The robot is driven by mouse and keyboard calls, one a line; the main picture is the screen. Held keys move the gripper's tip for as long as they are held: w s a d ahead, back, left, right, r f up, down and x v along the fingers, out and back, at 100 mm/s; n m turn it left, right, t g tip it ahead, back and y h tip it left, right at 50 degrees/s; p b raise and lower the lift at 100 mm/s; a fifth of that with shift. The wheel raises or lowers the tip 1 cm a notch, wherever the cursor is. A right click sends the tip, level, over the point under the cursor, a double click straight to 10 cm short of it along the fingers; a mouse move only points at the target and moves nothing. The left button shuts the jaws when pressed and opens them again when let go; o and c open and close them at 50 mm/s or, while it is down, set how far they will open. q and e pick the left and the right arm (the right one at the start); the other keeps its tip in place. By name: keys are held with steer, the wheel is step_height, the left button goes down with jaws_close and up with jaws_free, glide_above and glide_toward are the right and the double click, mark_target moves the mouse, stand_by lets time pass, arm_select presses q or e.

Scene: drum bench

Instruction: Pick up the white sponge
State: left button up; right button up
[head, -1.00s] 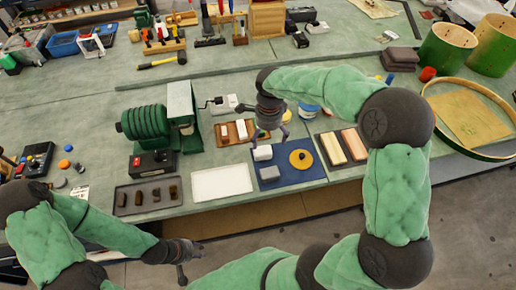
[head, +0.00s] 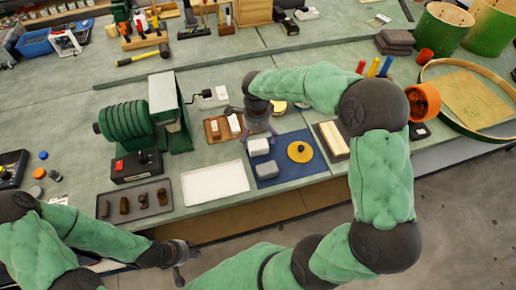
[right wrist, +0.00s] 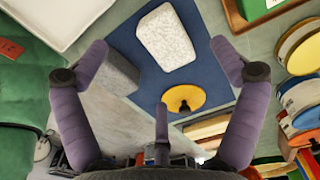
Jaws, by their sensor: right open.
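A white block (head: 258,146), which looks like the sponge, lies on the blue mat (head: 271,182). A light grey speckled block (head: 266,170) lies in front of it. My right gripper (head: 260,131) is open and empty, just above and behind the white block. In the right wrist view the speckled block (right wrist: 165,37) lies flat beyond my open fingers (right wrist: 160,62).
A yellow disc with a black knob (head: 299,152) lies on the mat's right side. A white tray (head: 215,184) is left of the mat, with a green machine (head: 133,128) behind it. A wooden tray with pale bars (head: 332,140) stands close on the right.

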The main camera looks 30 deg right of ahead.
mark_target(259, 147)
steer(key=shift+f, duration=0.8)
steer(key=f, duration=0.1)
steer(key=f+b, duration=0.1)
steer(key=f, duration=0.2)
steer(key=shift+s+d+b, duration=0.25)
steer(key=shift+b, duration=0.15)
steer(key=shift+f, duration=0.45)
steer(key=c, duration=1)
